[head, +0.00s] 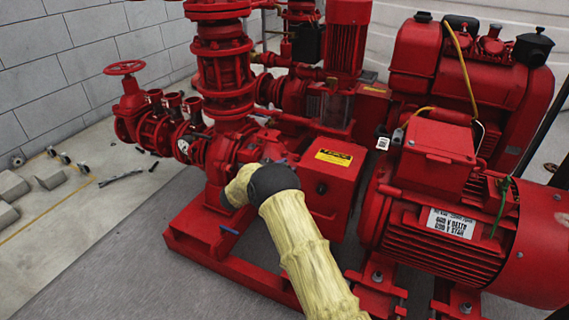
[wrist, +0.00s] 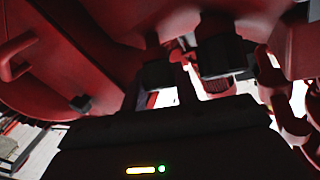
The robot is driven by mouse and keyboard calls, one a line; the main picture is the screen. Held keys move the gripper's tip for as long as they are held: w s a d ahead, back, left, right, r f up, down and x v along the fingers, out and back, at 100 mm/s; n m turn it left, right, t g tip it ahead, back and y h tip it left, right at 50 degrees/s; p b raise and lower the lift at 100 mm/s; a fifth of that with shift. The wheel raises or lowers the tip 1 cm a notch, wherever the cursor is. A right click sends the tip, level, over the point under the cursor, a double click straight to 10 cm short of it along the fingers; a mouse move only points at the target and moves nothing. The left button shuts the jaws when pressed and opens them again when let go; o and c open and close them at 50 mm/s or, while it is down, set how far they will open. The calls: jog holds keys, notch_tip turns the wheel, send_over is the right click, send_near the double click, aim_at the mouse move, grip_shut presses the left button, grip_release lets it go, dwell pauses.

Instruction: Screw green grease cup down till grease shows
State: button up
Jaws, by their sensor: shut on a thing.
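In the wrist view my gripper (wrist: 184,48) reaches up into shadow under red pump castings, with its two dark fingers on either side of a narrow gap. It is shut on a small part (wrist: 182,44) that is mostly hidden by the fingers and looks dark reddish. I cannot make out green on it, nor any grease. In the head view my pale-sleeved arm reaches to the red pump (head: 245,150), and the gripper is hidden behind the arm's dark wrist joint. No green grease cup is clearly visible in either view.
A red box-shaped guard (head: 335,175) with a yellow label stands right of my wrist, and the large motor (head: 440,240) is further right. Valves and piping (head: 165,120) crowd the left. The red base frame (head: 215,262) runs below. Grey floor (head: 95,250) is open at lower left.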

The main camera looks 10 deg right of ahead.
jog(key=shift+m+g+p, duration=0.3)
jog(key=shift+m+g, duration=0.2)
jog(key=shift+m, duration=0.2)
jog(key=shift+f, duration=0.1)
jog(key=o, duration=0.7)
jog(key=shift+h, duration=0.3)
jog(key=shift+s+a, duration=0.15)
jog(key=shift+a, duration=0.1)
jog(key=p+v, duration=0.7)
jog(key=v, duration=1)
jog(key=shift+r, duration=0.25)
